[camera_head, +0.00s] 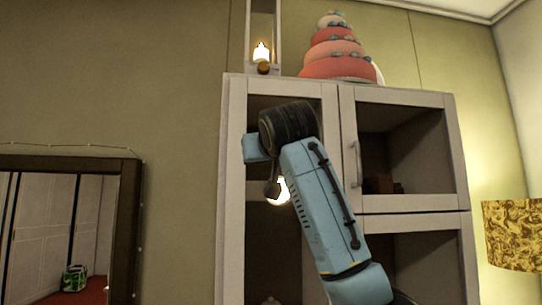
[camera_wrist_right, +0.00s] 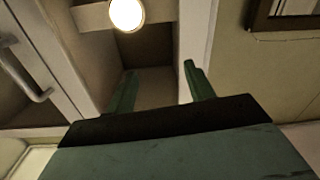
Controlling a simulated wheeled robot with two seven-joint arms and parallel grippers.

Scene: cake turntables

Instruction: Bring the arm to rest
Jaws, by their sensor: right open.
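My right arm (camera_head: 325,205) is light blue with a black joint and rises from the lower right of the head view. It stands in front of the white cabinet (camera_head: 232,200). In the right wrist view my right gripper (camera_wrist_right: 160,85) shows two green fingers, spread apart with nothing between them. An open cabinet compartment lies beyond the fingers. In the head view the fingers cannot be made out clearly. My left gripper is in neither view.
A tiered pink cake (camera_head: 335,62) and a lit candle (camera_head: 261,52) stand on the cabinet top. A round light (camera_wrist_right: 127,14) glows ahead of the gripper. A door handle (camera_wrist_right: 38,92) is at left. A dark-framed mirror (camera_head: 126,225) and a gold lamp (camera_head: 514,235) flank the cabinet.

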